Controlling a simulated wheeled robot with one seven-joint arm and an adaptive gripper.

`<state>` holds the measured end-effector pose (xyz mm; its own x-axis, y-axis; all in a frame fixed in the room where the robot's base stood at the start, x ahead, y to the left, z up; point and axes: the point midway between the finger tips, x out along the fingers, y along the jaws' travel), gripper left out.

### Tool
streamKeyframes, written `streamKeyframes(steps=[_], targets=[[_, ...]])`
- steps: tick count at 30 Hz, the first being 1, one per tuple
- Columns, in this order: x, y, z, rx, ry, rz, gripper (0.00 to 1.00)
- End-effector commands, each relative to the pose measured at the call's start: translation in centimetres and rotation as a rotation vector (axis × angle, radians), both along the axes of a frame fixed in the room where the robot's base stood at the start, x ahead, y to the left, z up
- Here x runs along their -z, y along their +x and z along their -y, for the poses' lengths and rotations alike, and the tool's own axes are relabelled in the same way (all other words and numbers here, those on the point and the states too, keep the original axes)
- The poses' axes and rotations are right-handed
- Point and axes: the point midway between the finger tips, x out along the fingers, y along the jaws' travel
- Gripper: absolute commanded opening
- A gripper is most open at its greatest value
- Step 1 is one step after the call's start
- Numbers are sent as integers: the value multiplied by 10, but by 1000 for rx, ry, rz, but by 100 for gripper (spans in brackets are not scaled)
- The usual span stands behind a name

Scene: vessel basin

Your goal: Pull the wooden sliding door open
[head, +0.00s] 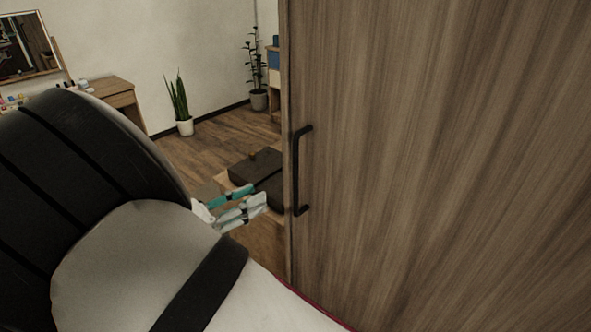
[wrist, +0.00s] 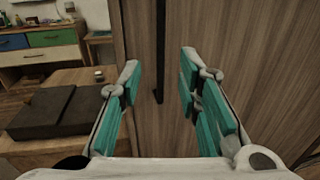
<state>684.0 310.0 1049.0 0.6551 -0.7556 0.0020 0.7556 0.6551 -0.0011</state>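The wooden sliding door (head: 430,150) is a tall brown wood-grain panel filling the right half of the head view. Its black vertical bar handle (head: 299,170) is near the panel's left edge. In the wrist view the handle (wrist: 160,60) runs down between my fingers, beyond the fingertips as far as I can judge. My gripper (wrist: 160,75) is open, with a teal-padded finger on each side of the handle. In the head view my gripper (head: 240,205) shows left of the handle, partly hidden by my arm. Whether a finger touches the handle or door cannot be told.
A low wooden table with dark cushions (head: 262,172) stands just left of the door edge. Potted plants (head: 180,105), a desk (head: 115,92) and a mirror (head: 25,45) are farther back. A drawer cabinet (wrist: 40,45) shows in the wrist view. Wooden floor lies open between.

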Motion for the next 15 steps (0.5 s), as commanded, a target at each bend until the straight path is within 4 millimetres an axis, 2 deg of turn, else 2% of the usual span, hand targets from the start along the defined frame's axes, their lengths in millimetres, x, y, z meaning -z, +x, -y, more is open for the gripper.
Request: streamKeyframes(steps=[9,15], targets=[[-1,41,49,6,-1,-1,31],[-1,63,75,5,0,0,31]])
